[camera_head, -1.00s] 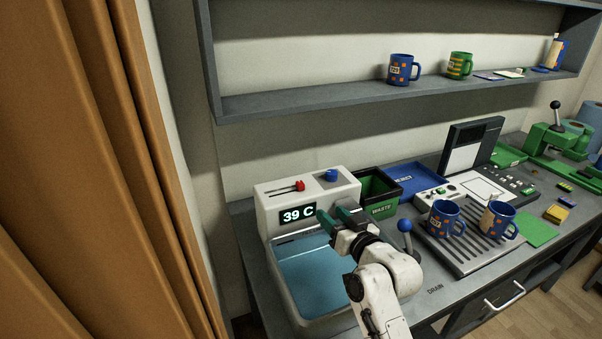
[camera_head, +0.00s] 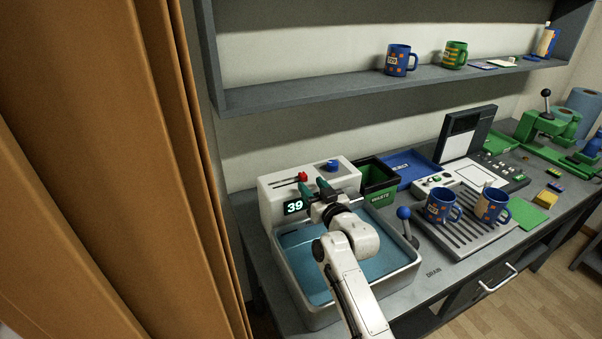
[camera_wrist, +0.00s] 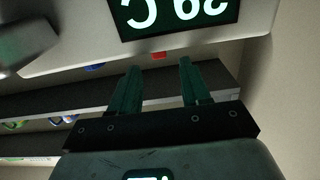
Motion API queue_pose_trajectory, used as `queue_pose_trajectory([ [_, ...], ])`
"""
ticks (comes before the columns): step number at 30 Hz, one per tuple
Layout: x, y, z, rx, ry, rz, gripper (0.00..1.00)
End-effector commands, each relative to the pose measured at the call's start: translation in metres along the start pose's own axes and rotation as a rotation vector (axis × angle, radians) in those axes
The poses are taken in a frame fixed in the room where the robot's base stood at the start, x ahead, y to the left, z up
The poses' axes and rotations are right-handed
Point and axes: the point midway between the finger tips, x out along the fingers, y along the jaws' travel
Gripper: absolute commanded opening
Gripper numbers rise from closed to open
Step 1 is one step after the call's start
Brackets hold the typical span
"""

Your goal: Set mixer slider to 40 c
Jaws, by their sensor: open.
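The white mixer unit (camera_head: 274,199) stands behind the basin. Its red slider knob (camera_head: 302,176) sits near the right end of a dark slot on top. Its display (camera_head: 293,208) reads 39, with the rest hidden behind my gripper. In the wrist view the display (camera_wrist: 178,14) shows upside down, partly cut off at the top edge. My gripper (camera_head: 314,187) is open, its green fingers apart at the unit's front top edge, just below and right of the red knob. I cannot tell whether a finger touches the knob. The fingers also show empty in the wrist view (camera_wrist: 158,75).
A blue knob (camera_head: 333,165) stands right of the slider. The basin (camera_head: 400,262) lies below my arm. A waste bin (camera_head: 378,181), a blue tray (camera_head: 412,168) and a blue-topped lever (camera_head: 405,214) are to the right. Two mugs stand on the drain grate (camera_head: 467,237). A shelf (camera_head: 300,97) runs above.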

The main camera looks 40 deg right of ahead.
Motion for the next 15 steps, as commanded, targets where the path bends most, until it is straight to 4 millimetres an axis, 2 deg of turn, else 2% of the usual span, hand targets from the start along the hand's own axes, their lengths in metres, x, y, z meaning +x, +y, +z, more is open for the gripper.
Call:
queue_pose_trajectory([
  [6, 0.037, 0.0, -0.003, 0.0, 0.0, 0.0, 0.47],
  [15, 0.065, 0.001, -0.001, 0.001, 0.001, 0.001, 0.47],
])
